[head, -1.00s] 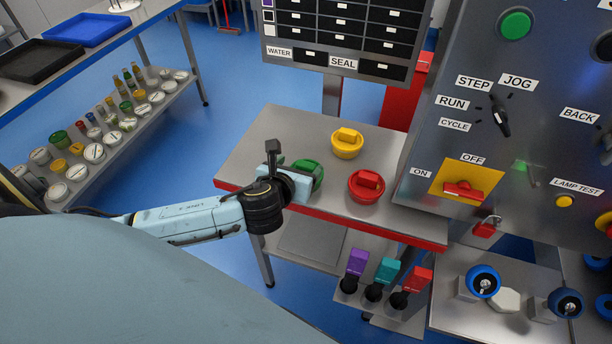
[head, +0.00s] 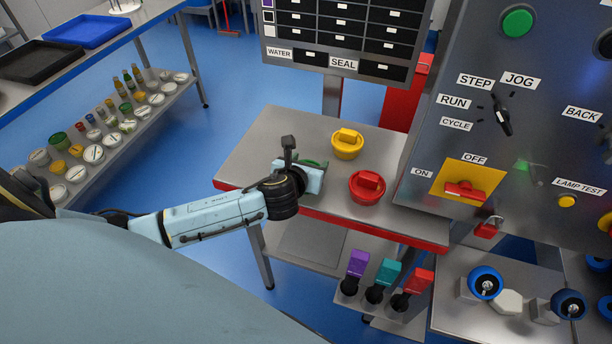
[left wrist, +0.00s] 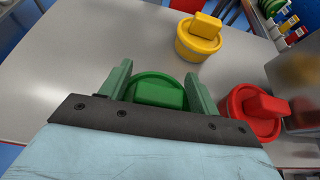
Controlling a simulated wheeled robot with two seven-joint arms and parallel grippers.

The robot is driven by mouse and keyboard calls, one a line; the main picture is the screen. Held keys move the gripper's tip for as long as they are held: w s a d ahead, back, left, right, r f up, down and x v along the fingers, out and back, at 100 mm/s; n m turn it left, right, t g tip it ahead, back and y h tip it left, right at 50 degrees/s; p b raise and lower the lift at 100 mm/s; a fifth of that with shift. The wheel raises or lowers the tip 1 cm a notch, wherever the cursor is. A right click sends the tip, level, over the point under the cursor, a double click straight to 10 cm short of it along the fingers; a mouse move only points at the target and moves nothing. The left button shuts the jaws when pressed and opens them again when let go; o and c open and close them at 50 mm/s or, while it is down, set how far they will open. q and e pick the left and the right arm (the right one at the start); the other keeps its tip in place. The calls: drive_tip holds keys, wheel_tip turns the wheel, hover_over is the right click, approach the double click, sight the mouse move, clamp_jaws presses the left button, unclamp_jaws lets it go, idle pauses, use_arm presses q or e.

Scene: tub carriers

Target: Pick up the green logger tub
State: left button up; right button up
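The green logger tub (left wrist: 157,90) stands on the steel table, its lid with a raised block handle facing up. In the head view, the green tub (head: 314,163) is mostly hidden behind my left gripper (head: 304,166). In the left wrist view, the two fingers of my left gripper (left wrist: 157,85) stand apart, one on each side of the green tub's handle. I cannot tell whether they touch it. A yellow tub (head: 347,144) stands behind, and a red tub (head: 367,187) stands to the right. My right gripper is not in view.
The steel table (head: 262,140) has free room at its left. A control panel (head: 520,110) rises close on the right. Purple, teal and red handled items (head: 388,271) hang below the table's front. A shelf with several small jars (head: 110,140) is far left.

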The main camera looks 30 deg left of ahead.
use_arm(q)
drive_tip(key=c, duration=1)
drive_tip(key=shift+o, duration=0.2)
